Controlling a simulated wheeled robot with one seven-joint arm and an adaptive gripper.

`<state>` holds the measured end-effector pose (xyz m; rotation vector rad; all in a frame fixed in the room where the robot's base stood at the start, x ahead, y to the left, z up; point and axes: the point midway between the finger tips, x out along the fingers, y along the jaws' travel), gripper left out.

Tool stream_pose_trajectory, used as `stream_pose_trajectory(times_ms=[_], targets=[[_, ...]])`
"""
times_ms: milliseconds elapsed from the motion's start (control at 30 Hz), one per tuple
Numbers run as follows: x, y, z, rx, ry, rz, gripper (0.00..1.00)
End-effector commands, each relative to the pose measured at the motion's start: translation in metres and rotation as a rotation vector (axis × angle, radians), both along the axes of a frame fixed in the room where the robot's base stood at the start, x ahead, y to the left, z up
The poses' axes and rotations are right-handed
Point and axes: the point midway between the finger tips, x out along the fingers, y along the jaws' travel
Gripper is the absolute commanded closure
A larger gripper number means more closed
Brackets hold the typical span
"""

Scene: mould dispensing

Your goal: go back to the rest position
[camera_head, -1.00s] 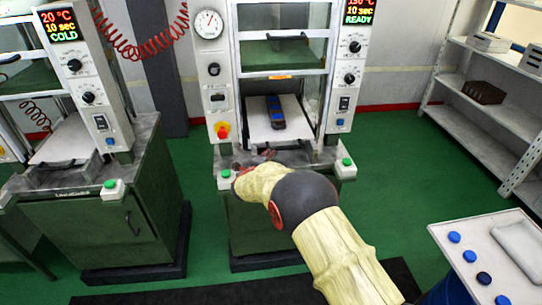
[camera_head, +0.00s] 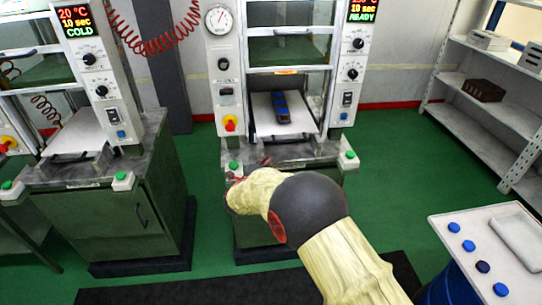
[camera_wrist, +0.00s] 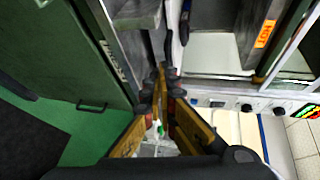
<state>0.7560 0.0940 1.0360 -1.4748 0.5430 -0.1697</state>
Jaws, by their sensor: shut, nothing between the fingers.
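My gripper (camera_wrist: 162,85) is shut with nothing between its yellow fingers, as the wrist view shows. It is close to the front of the right-hand press. In the head view my arm's pale cover and dark joint hide most of it. The right-hand press (camera_head: 228,97) has a display with a READY line. A dark mould with blue on it (camera_head: 281,107) lies on the press's white plate (camera_head: 302,121), behind and above my arm's end in the picture.
A second press (camera_head: 110,75), marked COLD, stands at the left. A metal shelf (camera_head: 490,118) stands at the right. A white-topped table (camera_head: 497,225) with several blue discs (camera_head: 468,245) is at the lower right. Green floor (camera_head: 400,170) is clear between press and shelf.

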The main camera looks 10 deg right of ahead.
Motion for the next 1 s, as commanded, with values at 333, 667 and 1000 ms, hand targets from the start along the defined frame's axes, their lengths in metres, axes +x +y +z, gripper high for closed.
stream_pose_trajectory(times_ms=[333, 667, 1000], targets=[[-0.018, 0.009, 0.004, -0.003, 0.002, 0.001, 1.0], [-0.038, 0.084, -0.076, -0.176, 0.356, 0.425, 1.0], [-0.179, 0.139, -0.047, -0.529, 0.722, 1.218, 1.0]])
